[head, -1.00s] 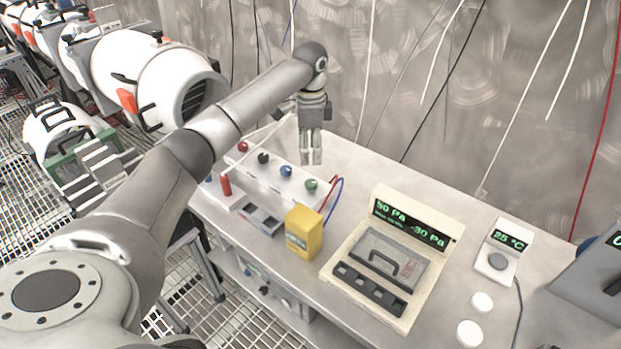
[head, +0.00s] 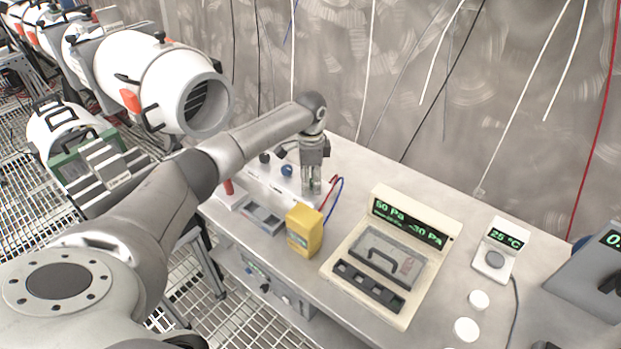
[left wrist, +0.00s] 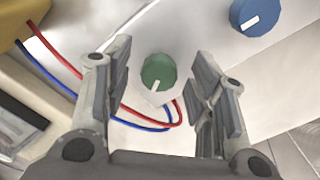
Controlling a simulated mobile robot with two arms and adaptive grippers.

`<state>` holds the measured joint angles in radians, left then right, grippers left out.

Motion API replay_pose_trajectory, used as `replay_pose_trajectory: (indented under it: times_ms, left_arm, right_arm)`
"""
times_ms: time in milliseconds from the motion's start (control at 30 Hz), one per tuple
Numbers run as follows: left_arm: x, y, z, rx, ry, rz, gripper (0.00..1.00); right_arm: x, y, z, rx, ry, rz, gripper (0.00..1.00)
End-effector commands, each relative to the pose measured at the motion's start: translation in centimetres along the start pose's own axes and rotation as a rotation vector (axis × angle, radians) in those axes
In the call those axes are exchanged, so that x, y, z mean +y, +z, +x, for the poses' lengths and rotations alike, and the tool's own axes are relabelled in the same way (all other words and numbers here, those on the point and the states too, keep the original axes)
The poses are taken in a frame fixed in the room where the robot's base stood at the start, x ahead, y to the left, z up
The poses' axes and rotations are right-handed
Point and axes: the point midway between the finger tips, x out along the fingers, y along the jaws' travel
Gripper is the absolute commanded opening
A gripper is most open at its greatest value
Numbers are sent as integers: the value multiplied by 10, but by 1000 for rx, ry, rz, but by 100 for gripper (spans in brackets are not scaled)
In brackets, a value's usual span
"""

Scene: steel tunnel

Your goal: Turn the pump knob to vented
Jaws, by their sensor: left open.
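A white sloped panel (head: 262,178) on the bench carries a row of coloured knobs. The black knob (head: 264,157) and blue knob (head: 287,170) show in the head view; the green one is hidden behind my gripper there. In the left wrist view the green knob (left wrist: 158,72) has a white pointer mark towards the picture's lower left. The blue knob (left wrist: 254,14) is at upper right. No knob labels can be read. My left gripper (head: 311,190) points down at the panel's right end. Its open fingers (left wrist: 160,60) stand either side of the green knob, apart from it.
Red and blue wires (left wrist: 92,78) run beside the green knob to a yellow box (head: 304,231). A pressure display unit (head: 410,226) reads 50 Pa and -30 Pa. A 25 °C unit (head: 497,250) stands to its right. A grey wall is behind the bench.

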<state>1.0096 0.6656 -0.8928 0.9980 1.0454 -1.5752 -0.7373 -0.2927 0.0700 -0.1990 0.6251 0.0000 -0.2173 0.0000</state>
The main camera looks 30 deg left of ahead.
Motion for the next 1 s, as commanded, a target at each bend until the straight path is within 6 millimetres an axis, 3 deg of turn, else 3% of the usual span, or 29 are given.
replay_pose_trajectory:
  times_ms: [67,400,667,1000]
  left_arm:
    - [0,0,0,0,0,0,50]
    - [0,0,0,0,0,0,6]
    - [0,0,-2,1,2,-24,6]
    - [2,-2,-6,1,5,-218,6]
  right_arm:
    - [0,4,0,-6,0,0,40]
    - [6,14,-1,-22,7,-5,40]
    - [8,14,-6,-22,9,-6,40]
    - [8,8,-39,-18,9,-6,40]
